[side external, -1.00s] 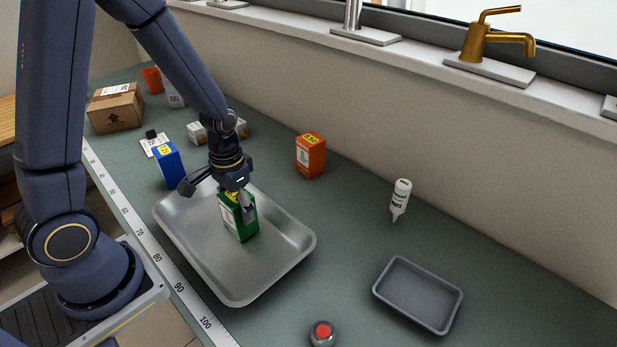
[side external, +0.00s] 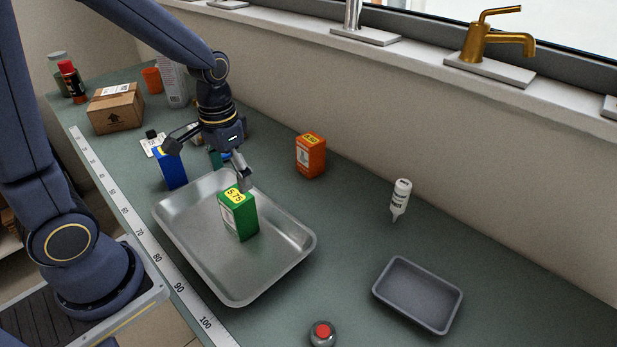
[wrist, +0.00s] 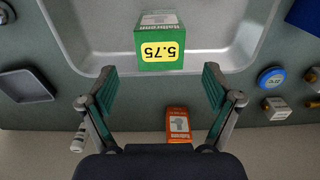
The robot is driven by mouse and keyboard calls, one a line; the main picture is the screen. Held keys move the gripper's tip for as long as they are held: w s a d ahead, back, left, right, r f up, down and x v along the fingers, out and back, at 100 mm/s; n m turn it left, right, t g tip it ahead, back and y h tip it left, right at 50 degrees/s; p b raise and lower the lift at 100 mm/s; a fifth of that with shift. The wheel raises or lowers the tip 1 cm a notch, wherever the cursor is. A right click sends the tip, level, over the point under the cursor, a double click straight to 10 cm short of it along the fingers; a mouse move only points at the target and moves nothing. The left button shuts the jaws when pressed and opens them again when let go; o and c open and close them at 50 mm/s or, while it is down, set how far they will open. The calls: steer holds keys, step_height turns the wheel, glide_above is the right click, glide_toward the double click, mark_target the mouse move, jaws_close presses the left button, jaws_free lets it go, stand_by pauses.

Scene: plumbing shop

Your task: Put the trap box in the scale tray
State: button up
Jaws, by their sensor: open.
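The pictures do not let me read which box is the trap box or confirm that this tray is the scale tray. My gripper (side external: 209,166) is open and empty, above and behind the green box near the tray's back edge. In the wrist view its spread fingers (wrist: 158,76) are apart from the box.
An orange box (side external: 311,157), a white bottle (side external: 400,198), a small grey tray (side external: 418,295) and a red-topped button (side external: 322,333) lie to the right. A blue box (side external: 170,167) stands left of the tray, a cardboard box (side external: 116,108) farther back. The counter right of the tray is mostly clear.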

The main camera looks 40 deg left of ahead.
steer(key=s+d+r+t, duration=0.3)
steer(key=s+r+t, duration=0.2)
steer(key=r, duration=0.8)
steer(key=s, duration=0.3)
steer(key=shift+r+t, duration=0.15)
steer(key=shift+t, duration=0.15)
